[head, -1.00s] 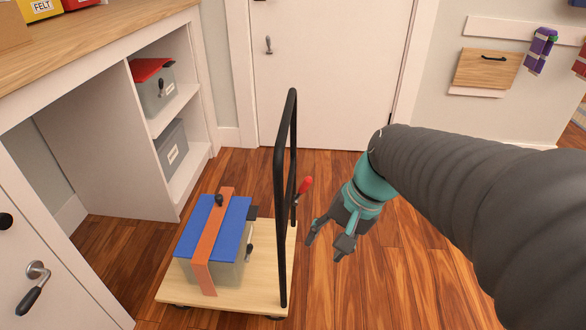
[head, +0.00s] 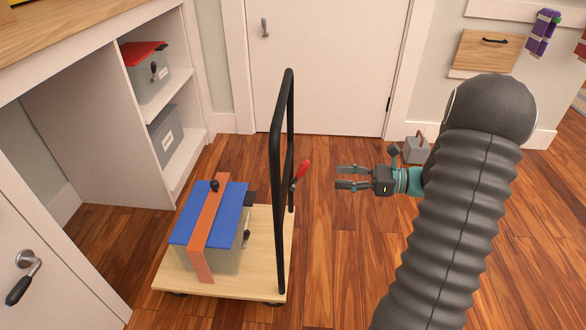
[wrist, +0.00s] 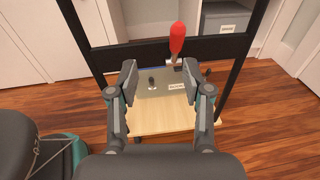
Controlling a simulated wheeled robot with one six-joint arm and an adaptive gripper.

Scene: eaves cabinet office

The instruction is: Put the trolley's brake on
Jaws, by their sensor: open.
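The trolley (head: 262,284) is a light wooden platform with a tall black push handle (head: 280,170) on its right side. A red-gripped brake lever (head: 302,168) stands at the handle, tilted up and to the right. My gripper (head: 338,178) is open and empty to the right of the lever, pointing left at it, with a gap between. In the wrist view the red lever (wrist: 177,38) stands upright beyond my open fingers (wrist: 165,88), in front of the black crossbar (wrist: 150,52).
A grey box with a blue lid (head: 232,215) and an orange strap (head: 206,235) sits on the trolley. A shelf unit (head: 182,170) with boxes stands at the left. A small grey case (head: 416,150) is on the floor behind my arm.

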